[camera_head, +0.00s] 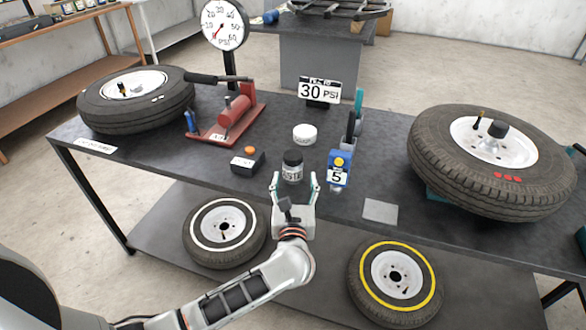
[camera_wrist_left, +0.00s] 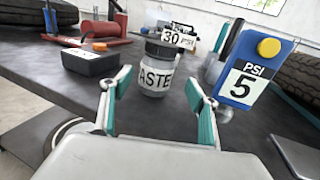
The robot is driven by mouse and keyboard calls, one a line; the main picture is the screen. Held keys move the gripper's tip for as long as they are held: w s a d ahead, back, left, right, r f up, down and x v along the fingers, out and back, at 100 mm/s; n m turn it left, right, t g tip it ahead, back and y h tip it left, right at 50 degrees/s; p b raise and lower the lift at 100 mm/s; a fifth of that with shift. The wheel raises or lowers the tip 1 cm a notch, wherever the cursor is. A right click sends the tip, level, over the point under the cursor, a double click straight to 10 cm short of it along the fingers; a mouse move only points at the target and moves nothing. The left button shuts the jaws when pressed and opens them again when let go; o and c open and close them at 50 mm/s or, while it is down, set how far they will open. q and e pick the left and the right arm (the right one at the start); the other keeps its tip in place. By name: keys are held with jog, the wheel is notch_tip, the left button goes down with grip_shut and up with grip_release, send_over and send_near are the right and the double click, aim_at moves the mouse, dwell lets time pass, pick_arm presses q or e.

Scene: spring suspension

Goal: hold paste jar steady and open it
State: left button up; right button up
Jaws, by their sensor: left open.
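The paste jar (camera_head: 292,170) stands upright near the front edge of the dark workbench, with a dark lid on top. In the left wrist view the jar (camera_wrist_left: 156,77) shows a white label reading "ASTE", straight ahead. My left gripper (camera_head: 295,182) is open in front of the jar, its fingertips pointing at it, one toward each side. In the left wrist view its teal-padded fingers (camera_wrist_left: 158,82) frame the jar with nothing clasped. Whether the tips reach alongside the jar is hard to tell. My right gripper is not in view.
A blue gauge block (camera_head: 338,170) marked 5 stands close right of the jar. A black box with an orange button (camera_head: 247,162) is left, a white round tub (camera_head: 304,134) behind. A red press (camera_head: 230,118) and two tyres (camera_head: 130,115) (camera_head: 490,165) lie farther out.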

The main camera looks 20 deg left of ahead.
aim_at(293, 174)
pick_arm(q)
jog(key=x, duration=0.3)
jog(key=p+x, duration=0.1)
jog(key=shift+w+a+r, duration=0.15)
jog(key=shift+a+r, duration=0.15)
jog(key=shift+a, duration=0.1)
jog(key=shift+w+f, duration=0.1)
jog(key=shift+w, duration=0.3)
jog(key=c, duration=1.3)
